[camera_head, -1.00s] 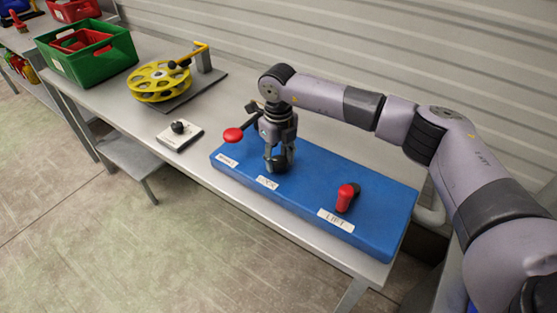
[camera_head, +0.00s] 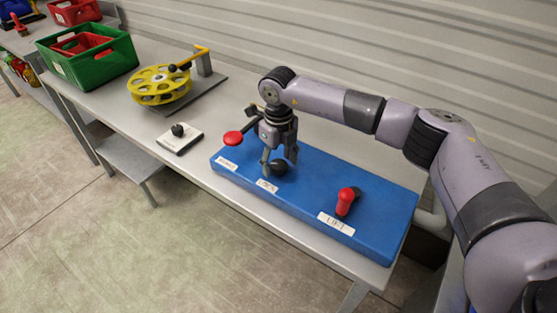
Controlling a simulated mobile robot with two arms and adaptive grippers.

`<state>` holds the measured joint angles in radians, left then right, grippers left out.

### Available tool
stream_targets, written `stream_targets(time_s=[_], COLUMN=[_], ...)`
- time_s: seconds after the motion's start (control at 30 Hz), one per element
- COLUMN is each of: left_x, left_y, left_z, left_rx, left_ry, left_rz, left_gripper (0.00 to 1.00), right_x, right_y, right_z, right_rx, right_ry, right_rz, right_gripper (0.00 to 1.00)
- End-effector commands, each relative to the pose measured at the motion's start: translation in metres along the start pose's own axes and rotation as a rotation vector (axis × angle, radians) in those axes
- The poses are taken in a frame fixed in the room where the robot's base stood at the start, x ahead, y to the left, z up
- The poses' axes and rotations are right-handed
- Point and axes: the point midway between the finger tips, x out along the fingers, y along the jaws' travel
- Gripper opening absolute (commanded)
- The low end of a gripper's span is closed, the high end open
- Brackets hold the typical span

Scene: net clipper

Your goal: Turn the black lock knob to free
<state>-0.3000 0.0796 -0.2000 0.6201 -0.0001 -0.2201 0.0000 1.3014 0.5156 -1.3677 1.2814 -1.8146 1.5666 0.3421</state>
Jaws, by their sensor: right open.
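The black lock knob (camera_head: 279,168) sits on the blue control box (camera_head: 318,200), behind the label that seems to read LOCK (camera_head: 266,186). My right gripper (camera_head: 277,163) points down over the knob with its fingers spread apart. One finger is at the knob's left and the other is up at its right. I cannot tell whether either finger touches the knob. The knob's exact turn position is too small to read. My left gripper is not in view.
A red-knobbed lever (camera_head: 233,138) stands at the box's left end and a red handle (camera_head: 345,202) near the LIFT label at its right. A small white box with a black knob (camera_head: 179,138), a yellow reel (camera_head: 160,84) and a green crate (camera_head: 88,60) are farther left.

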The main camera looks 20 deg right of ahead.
Motion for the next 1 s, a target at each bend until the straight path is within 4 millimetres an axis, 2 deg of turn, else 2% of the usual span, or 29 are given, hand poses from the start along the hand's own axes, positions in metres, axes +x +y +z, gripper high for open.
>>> stream_targets(time_s=[0.13, 0.23, 0.7, 0.83, 1.0], left_x=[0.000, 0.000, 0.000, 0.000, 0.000], left_y=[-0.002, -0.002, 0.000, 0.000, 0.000], left_z=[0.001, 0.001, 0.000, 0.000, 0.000], left_rx=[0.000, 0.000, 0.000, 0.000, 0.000], left_ry=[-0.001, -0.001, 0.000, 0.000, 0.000], left_rz=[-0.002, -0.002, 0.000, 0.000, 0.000], left_gripper=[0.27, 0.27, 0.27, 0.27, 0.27], right_x=[-0.001, -0.009, -0.100, -0.114, -0.120], right_y=[0.000, 0.000, 0.000, 0.000, 0.000], right_z=[0.000, 0.000, 0.001, 0.001, 0.000], right_rx=[0.000, 0.000, -0.001, -0.001, 0.000], right_ry=[0.001, 0.000, -0.002, -0.001, 0.001], right_rz=[0.000, 0.000, -0.001, 0.000, 0.000], right_gripper=[0.59, 0.59, 0.59, 0.59, 0.59])
